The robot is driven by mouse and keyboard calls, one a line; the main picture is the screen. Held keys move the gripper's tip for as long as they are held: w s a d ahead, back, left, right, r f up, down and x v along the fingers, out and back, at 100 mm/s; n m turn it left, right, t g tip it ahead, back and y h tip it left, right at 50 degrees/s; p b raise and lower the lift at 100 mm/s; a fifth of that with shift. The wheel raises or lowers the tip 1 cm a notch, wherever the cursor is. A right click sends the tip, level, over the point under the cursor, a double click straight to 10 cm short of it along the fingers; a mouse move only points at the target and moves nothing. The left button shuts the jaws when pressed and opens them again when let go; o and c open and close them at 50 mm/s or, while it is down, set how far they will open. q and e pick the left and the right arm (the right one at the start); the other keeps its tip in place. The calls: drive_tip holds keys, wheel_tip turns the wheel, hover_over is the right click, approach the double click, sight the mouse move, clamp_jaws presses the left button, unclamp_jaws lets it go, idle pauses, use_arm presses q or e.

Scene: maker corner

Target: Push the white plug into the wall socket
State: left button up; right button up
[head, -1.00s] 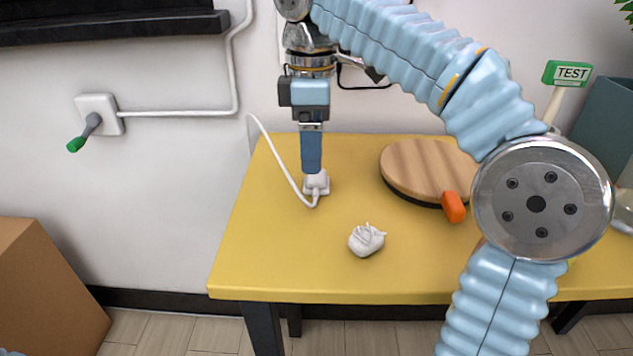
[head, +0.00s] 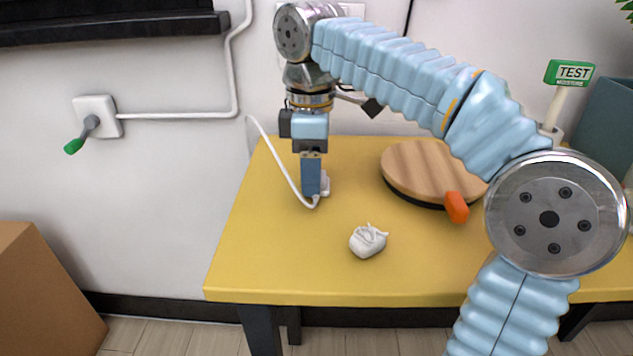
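The white plug (head: 325,185) is on the yellow table near its left side, with a white cable running from it to the wall. My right gripper (head: 311,195) points straight down at the plug. Its blue finger hides most of the plug, and only a white edge shows at the right. I see the fingers side-on, so their gap is hidden. A second white wall plate (head: 353,10) shows partly behind my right arm. My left gripper is out of view.
The yellow table (head: 265,270) also bears a small white lumpy object (head: 368,241), a round wooden board (head: 425,170) and an orange piece (head: 456,207). A green TEST sign (head: 569,73) stands at the right. A cardboard box (head: 45,290) is at lower left.

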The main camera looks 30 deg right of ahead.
drive_tip(key=c, duration=0.5)
drive_tip(key=shift+r, duration=0.5)
wheel_tip(320, 180, up, 3)
drive_tip(key=shift+s+a+r+p, duration=0.1)
drive_tip(key=shift+a+p, duration=0.05)
drive_tip(key=shift+p, duration=0.6)
drive_tip(key=s+a+r+p, duration=0.3)
drive_tip(key=s+a+r, duration=0.5)
drive_tip(key=s+r, duration=0.1)
drive_tip(key=shift+s+a+p, duration=0.4)
drive_tip(key=shift+s, duration=0.35)
drive_tip(key=shift+f, duration=0.1)
